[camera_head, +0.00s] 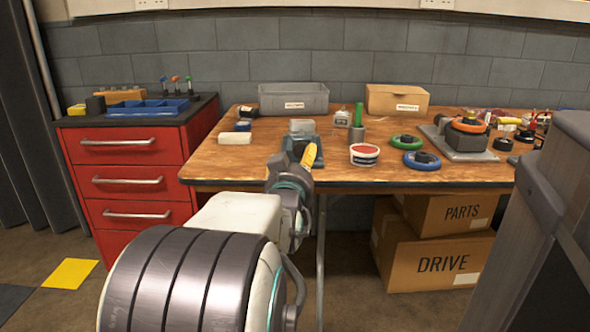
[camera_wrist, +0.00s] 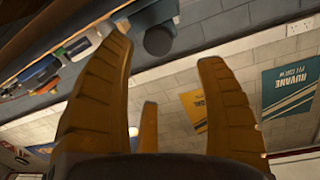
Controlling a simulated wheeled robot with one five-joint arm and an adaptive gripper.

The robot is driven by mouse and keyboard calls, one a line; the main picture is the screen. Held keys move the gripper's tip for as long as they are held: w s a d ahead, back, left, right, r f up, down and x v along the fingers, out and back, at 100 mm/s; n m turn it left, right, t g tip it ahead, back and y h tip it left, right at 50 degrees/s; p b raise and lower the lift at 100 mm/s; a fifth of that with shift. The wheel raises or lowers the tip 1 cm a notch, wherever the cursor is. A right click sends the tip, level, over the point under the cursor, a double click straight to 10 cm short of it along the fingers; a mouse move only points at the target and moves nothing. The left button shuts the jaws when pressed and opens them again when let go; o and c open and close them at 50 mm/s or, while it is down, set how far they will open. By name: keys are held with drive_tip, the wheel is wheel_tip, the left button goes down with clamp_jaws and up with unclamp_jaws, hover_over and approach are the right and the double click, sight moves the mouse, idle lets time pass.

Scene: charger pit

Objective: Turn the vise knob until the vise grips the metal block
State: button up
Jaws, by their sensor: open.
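A small dark teal vise (camera_head: 318,142) stands near the front edge of the wooden workbench, largely behind my arm. A grey metal block (camera_head: 301,126) shows at its top; whether the jaws touch it cannot be told. My gripper (camera_head: 309,157) is just in front of the vise, with a yellow finger pointing up. In the wrist view, my gripper (camera_wrist: 165,55) has its yellow-brown fingers spread apart with nothing between them.
The workbench (camera_head: 250,165) holds a white block (camera_head: 235,138), a red-and-white tub (camera_head: 364,154), green (camera_head: 406,141) and blue (camera_head: 422,160) rings, and a grey bin (camera_head: 293,98). A red drawer cabinet (camera_head: 125,180) stands left. Cardboard boxes (camera_head: 440,255) sit below.

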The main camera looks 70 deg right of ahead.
drive_tip(key=shift+v, duration=1.2)
drive_tip(key=shift+s, duration=0.1)
